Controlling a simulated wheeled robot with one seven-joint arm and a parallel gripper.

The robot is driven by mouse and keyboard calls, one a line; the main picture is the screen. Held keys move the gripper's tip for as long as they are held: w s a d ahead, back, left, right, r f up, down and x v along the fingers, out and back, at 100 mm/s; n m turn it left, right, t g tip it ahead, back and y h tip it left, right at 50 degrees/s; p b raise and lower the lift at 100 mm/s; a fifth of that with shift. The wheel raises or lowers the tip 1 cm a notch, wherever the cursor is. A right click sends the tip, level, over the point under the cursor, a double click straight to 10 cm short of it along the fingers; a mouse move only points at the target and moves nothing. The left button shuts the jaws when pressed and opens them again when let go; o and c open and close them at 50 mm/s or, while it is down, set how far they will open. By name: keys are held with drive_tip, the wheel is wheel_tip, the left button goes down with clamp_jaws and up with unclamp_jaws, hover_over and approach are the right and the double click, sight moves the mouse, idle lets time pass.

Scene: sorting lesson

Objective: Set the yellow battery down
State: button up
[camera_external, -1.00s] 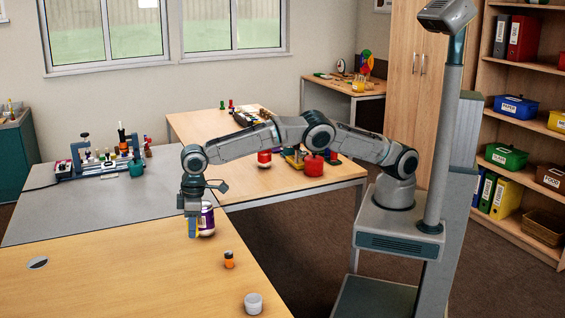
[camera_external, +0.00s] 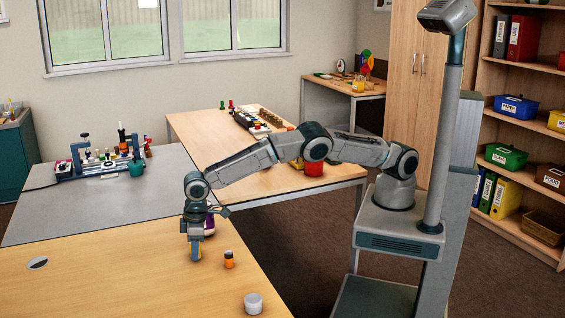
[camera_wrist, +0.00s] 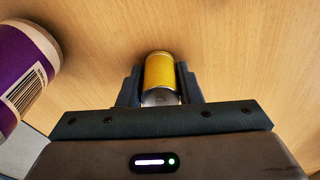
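The yellow battery (camera_wrist: 160,75) is between the two fingers of my gripper (camera_wrist: 160,88) in the wrist view, with its silver end toward the camera. In the external view my gripper (camera_external: 195,254) points down low over the wooden table (camera_external: 110,275), and a little yellow shows between its fingers. The fingers are closed against the battery's sides. The battery's far end is at or just above the table top; I cannot tell whether it touches.
A purple and white can (camera_wrist: 18,75) stands close by, partly behind my gripper in the external view (camera_external: 209,226). An orange bottle with a dark cap (camera_external: 229,260) and a white cup (camera_external: 253,303) stand to the right.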

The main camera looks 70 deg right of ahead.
drive_tip(key=shift+o, duration=1.4)
drive_tip(key=r, duration=0.8)
drive_tip(key=s+d+r, duration=0.1)
drive_tip(key=r, duration=0.3)
drive_tip(key=shift+s+r, duration=0.1)
drive_tip(key=shift+r, duration=0.05)
